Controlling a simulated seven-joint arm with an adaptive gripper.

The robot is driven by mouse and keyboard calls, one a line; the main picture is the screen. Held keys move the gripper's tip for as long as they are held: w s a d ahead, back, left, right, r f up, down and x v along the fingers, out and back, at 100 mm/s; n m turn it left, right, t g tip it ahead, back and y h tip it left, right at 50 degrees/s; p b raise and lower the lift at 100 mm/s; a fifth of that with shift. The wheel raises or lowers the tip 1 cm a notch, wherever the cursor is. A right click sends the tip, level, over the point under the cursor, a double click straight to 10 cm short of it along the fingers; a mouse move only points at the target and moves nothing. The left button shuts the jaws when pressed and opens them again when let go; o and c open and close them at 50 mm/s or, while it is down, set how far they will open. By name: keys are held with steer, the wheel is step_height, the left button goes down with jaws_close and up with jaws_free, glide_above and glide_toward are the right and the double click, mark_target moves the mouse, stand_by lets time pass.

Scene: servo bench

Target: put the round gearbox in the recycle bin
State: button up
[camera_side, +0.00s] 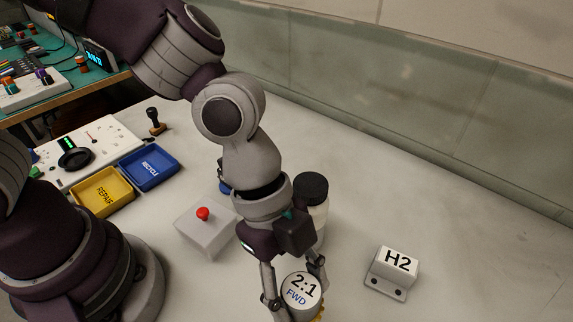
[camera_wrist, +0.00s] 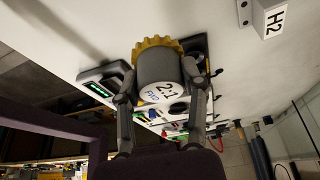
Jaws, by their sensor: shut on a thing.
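The round gearbox (camera_side: 301,289) is a grey cylinder with a white top marked "2:1 FWD" and a yellow toothed gear at its other end. In the wrist view the gearbox (camera_wrist: 160,68) sits between both fingers. My gripper (camera_side: 292,285) is shut on its sides; it also shows in the wrist view (camera_wrist: 163,88). The side view cuts off the gearbox's lower end, so I cannot tell its height over the bench. The recycle bin (camera_side: 149,168) is a blue tray marked "RECYCLE", at the left of the side view, apart from my gripper. Its visible inside looks empty.
A yellow repair bin (camera_side: 103,192) adjoins the blue one. A grey box with a red button (camera_side: 203,214) and a dark-capped bottle (camera_side: 312,200) stand near my wrist. A block marked "H2" (camera_side: 393,268) is at right. The bench at the right is otherwise clear, up to a wall.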

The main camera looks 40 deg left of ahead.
steer(key=r, duration=0.3)
steer(key=w+r, duration=0.1)
steer(key=r, duration=0.1)
steer(key=shift+a+r, duration=0.2)
steer(key=shift+a, duration=0.15)
steer(key=w+a+n+t, duration=0.2)
steer(key=w+a+n, duration=0.3)
steer(key=w+a, duration=0.35)
steer(key=n+t+y, duration=0.3)
steer(key=n+y, duration=0.1)
steer(key=n, duration=0.8)
glide_above(155, 167)
steer(key=s, duration=0.1)
step_height(155, 167, down, 14)
steer(key=shift+s+a+f, duration=0.15)
steer(key=shift+f, duration=0.05)
steer(key=shift+f, duration=0.1)
steer(key=o, duration=1.2)
